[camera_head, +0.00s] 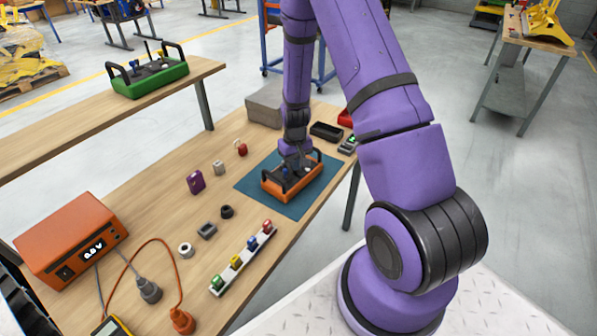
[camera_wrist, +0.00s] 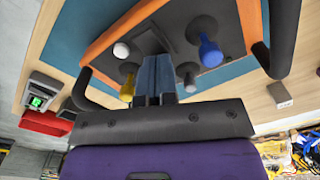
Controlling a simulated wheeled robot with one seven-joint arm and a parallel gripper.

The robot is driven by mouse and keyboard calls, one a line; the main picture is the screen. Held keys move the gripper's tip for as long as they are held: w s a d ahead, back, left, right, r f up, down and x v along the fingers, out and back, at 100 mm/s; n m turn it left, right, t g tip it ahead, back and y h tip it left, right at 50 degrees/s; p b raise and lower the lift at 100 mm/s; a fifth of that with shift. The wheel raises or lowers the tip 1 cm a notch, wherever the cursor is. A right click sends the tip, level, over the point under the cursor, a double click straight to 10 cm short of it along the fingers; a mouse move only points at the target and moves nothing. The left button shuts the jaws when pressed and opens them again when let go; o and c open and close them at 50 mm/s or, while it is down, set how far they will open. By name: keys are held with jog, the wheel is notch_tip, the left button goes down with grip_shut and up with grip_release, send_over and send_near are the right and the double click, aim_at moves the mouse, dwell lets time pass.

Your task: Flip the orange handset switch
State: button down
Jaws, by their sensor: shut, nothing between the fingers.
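The orange handset (camera_head: 272,188) lies on a blue-green mat (camera_head: 249,183) on the wooden table. Black handles stand at both ends. My gripper (camera_wrist: 157,62) is shut and empty, with its fingertips over the panel between the levers. I cannot tell whether it touches any of them. In the head view my arm partly hides the handset.
A green handset (camera_head: 150,79) stands on another table at the back left.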

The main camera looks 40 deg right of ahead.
jog(key=shift+f, duration=0.45)
dwell(0.3)
jog(key=shift+r, duration=3.55)
